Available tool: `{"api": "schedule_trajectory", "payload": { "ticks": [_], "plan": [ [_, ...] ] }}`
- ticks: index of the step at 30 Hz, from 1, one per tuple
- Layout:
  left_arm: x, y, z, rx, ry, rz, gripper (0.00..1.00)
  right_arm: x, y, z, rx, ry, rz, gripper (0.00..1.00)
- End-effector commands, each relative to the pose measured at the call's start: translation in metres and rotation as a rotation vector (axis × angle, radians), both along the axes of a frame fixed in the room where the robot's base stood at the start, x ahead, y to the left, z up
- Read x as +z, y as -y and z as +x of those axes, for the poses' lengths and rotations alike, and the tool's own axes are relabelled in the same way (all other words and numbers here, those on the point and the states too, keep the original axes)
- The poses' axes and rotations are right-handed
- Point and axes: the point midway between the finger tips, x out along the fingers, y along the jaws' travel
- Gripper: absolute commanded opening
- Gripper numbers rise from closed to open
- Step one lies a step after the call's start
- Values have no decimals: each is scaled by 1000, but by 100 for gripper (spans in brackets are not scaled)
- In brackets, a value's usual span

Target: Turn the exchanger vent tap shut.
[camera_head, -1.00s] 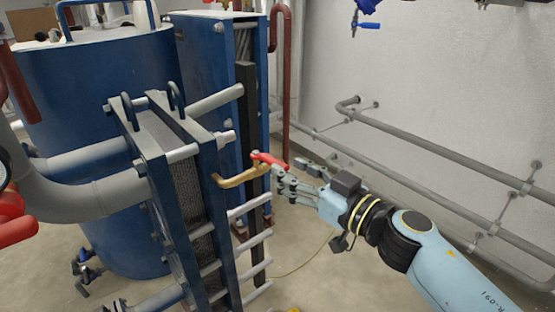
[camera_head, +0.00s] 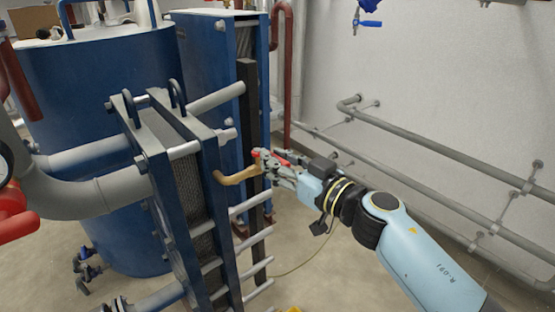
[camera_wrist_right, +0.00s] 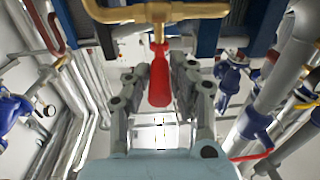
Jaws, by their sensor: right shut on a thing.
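The vent tap sits at the end of a bent brass pipe (camera_head: 235,177) that comes out of the blue-framed plate exchanger (camera_head: 180,185). Its red lever handle (camera_wrist_right: 160,80) lies between the fingers of my right gripper (camera_wrist_right: 150,62) in the wrist view. The handle runs from the brass body back toward my palm. In the head view my right gripper (camera_head: 268,163) is shut on the handle, and the fingers hide part of it. My left gripper is not in view.
Grey wall pipes (camera_head: 440,155) run along the right wall behind my right arm. A dark upright post (camera_head: 250,120) stands close behind the tap. A large blue tank (camera_head: 95,100) fills the left. Floor is clear below the gripper.

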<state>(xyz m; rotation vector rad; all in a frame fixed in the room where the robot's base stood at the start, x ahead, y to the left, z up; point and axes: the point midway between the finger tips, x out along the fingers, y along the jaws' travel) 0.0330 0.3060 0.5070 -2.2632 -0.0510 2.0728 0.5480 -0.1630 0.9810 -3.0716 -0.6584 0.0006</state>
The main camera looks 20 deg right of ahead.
Motion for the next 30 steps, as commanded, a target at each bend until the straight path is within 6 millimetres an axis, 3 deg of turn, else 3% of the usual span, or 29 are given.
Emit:
{"api": "schedule_trajectory", "payload": {
  "ticks": [9,16,24,25,30],
  "plan": [
    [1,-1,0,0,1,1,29,0,0,0,-2,0,0,0],
    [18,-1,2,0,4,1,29,3,-5,-2,-82,0,2,0],
    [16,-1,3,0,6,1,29,0,-5,-2,-90,0,0,0],
    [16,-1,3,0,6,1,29,0,-5,-2,-90,0,0,22],
    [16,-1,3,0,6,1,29,0,-5,-2,-90,0,0,43]
  ]
}}
